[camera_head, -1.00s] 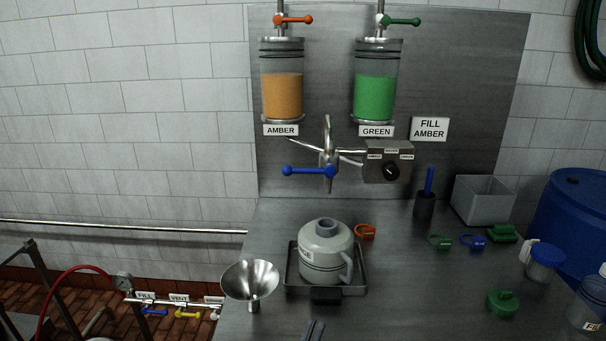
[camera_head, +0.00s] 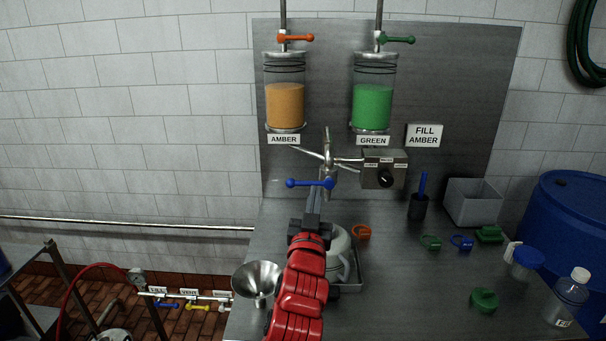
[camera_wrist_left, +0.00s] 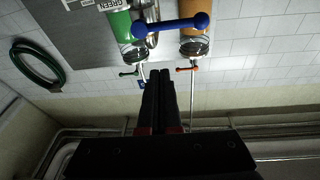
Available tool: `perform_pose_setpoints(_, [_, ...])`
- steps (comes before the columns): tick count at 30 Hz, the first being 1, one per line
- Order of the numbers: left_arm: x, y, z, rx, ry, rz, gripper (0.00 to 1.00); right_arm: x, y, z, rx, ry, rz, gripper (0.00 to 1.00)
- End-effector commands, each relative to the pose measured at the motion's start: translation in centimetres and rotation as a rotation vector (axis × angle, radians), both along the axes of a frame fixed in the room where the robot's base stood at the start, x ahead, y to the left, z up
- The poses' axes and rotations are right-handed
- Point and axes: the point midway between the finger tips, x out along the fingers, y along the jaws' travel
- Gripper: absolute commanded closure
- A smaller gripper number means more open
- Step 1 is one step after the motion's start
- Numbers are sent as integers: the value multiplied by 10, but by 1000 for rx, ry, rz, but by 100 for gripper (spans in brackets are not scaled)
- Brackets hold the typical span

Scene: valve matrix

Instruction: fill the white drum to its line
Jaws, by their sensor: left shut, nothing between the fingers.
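The white drum (camera_head: 341,244) stands on a dark tray (camera_head: 352,284) below the spout (camera_head: 327,155); my left arm covers much of it, and its fill line is hidden. The amber tank (camera_head: 285,106) and green tank (camera_head: 373,107) hang above.
A selector box (camera_head: 370,180) with a black knob sits right of the spout. A steel funnel (camera_head: 257,279) stands left of my arm. An orange ring clip (camera_head: 362,231), coloured caps, a grey bin (camera_head: 474,203) and bottles occupy the right side. A blue barrel (camera_head: 570,225) stands far right.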

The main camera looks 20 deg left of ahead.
Motion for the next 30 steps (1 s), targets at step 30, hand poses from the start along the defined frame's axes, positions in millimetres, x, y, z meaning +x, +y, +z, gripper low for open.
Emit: perform_pose_setpoints(30, [33,34,30,-90,89,85,100,0,0,34,0,0,0,50])
